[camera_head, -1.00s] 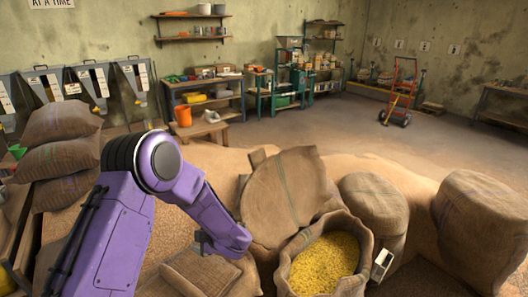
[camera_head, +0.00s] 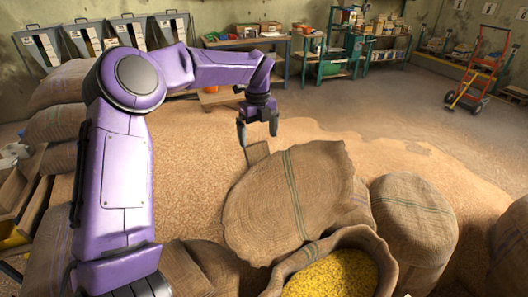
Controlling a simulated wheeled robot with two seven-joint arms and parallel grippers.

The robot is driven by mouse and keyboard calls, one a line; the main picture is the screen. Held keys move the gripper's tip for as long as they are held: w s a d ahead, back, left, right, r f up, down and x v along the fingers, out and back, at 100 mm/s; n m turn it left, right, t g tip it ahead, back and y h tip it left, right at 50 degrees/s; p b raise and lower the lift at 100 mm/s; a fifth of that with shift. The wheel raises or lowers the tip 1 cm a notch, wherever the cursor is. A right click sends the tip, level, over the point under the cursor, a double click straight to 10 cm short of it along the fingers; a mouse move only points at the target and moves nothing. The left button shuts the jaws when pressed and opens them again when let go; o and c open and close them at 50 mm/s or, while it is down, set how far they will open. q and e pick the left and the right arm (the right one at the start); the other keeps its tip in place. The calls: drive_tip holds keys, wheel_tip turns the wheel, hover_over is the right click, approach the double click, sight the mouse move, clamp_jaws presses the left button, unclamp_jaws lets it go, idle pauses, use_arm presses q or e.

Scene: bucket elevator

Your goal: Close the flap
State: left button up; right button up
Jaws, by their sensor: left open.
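The flap (camera_head: 285,195) is a round burlap lid with a dark green stripe. It stands open, tilted back behind the mouth of an open sack (camera_head: 385,250) filled with yellow grain (camera_head: 335,275). A small brown tab (camera_head: 257,152) sticks up at the flap's far edge. My left gripper (camera_head: 258,130) is open, its fingers pointing down just above the tab. I cannot tell whether the fingers touch it. My right gripper is not in view.
A closed round sack (camera_head: 415,215) stands right of the open one. Stacked sacks (camera_head: 60,125) are at the left. Loose grain covers the floor around the sacks. A red hand truck (camera_head: 480,75) and shelves (camera_head: 335,50) stand far back.

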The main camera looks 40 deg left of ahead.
sight(257, 149)
use_arm(q)
drive_tip(key=f, duration=0.1)
drive_tip(key=f+p, duration=0.1)
drive_tip(key=f, duration=0.1)
drive_tip(key=shift+s+f, duration=0.3)
drive_tip(key=shift+s, duration=0.1)
drive_tip(key=f, duration=0.2)
drive_tip(key=w+f, duration=0.1)
drive_tip(key=f, duration=0.1)
drive_tip(key=shift+a+f+p, duration=0.1)
drive_tip(key=shift+p, duration=0.2)
drive_tip(key=shift+s+f, duration=0.1)
drive_tip(key=shift+f, duration=0.05)
drive_tip(key=shift+s, duration=0.2)
